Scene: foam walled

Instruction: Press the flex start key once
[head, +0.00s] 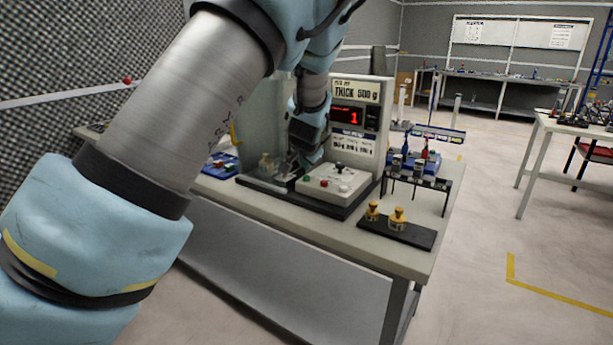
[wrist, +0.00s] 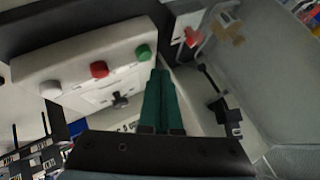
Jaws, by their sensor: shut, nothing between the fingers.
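The test machine stands on the bench with a white control panel (head: 350,178). The panel also shows in the wrist view (wrist: 75,62). On it are a green button (wrist: 143,52), a red button (wrist: 99,69), a white button (wrist: 50,89) and a black knob (wrist: 120,100). I cannot read which one is labelled flex start. My gripper (wrist: 161,72) is shut and empty, its green fingertips just beside the green button at the panel's edge. I cannot tell whether they touch it. In the head view my arm partly hides the machine.
A red display (head: 347,117) reads 1, under a sign (head: 356,91) saying THICK 500 g. Yellow-topped pieces (head: 397,217) stand on a black board at the bench's front right. A small rack (head: 415,178) with bottles is behind them. Open floor lies to the right.

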